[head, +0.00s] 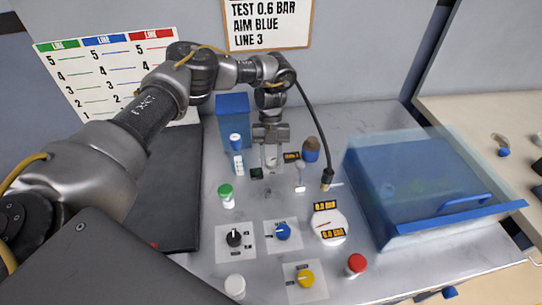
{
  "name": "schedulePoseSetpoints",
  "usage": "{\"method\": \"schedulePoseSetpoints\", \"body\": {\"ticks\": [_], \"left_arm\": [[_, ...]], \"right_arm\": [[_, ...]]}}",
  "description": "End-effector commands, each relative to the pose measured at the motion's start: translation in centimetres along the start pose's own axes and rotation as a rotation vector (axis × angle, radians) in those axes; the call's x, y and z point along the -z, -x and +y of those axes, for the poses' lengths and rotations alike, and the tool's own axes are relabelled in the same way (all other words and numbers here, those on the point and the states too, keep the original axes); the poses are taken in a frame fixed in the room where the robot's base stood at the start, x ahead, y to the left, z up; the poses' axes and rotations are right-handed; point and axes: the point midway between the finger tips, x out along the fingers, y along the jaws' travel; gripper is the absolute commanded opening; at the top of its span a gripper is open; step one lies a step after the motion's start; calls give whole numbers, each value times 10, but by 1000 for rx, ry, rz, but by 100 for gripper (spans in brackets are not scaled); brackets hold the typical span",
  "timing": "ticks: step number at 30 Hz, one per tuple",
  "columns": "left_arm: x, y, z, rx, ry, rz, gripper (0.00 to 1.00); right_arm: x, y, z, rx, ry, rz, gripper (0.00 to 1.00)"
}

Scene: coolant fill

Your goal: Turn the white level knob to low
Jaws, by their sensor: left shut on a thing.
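My left gripper (271,153) points down at the back middle of the bench. It is shut on a small white thing between its fingers, which looks like the white level knob (271,157). The fingers hide most of it, so I cannot read its setting. A small dark display with orange characters (291,156) sits just right of the fingers. My right gripper is not in view.
Black (234,238), blue (283,231) and yellow (306,278) knobs sit on white plates in front. A round gauge (329,227) is beside them. A blue clear-lidded box (400,195) stands right. A dark hose (316,120) hangs right of the gripper.

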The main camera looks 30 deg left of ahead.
Motion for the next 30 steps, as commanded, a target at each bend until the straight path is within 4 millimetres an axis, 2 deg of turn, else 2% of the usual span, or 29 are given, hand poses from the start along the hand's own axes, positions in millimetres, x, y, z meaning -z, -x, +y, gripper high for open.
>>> {"method": "schedulePoseSetpoints", "body": {"ticks": [12, 13, 17, 26, 30], "left_arm": [[-2, 2, 0, 5, 6, -7, 11], [-2, 2, 0, 5, 6, -7, 36], [-1, 2, 0, 4, 6, -5, 53], [0, 1, 0, 2, 5, -3, 56], [-2, 12, 0, 2, 4, -6, 56]], "right_arm": [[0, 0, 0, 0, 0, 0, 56], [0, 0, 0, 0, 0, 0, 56], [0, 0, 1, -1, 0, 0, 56], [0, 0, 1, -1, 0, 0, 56], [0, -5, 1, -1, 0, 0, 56]]}}
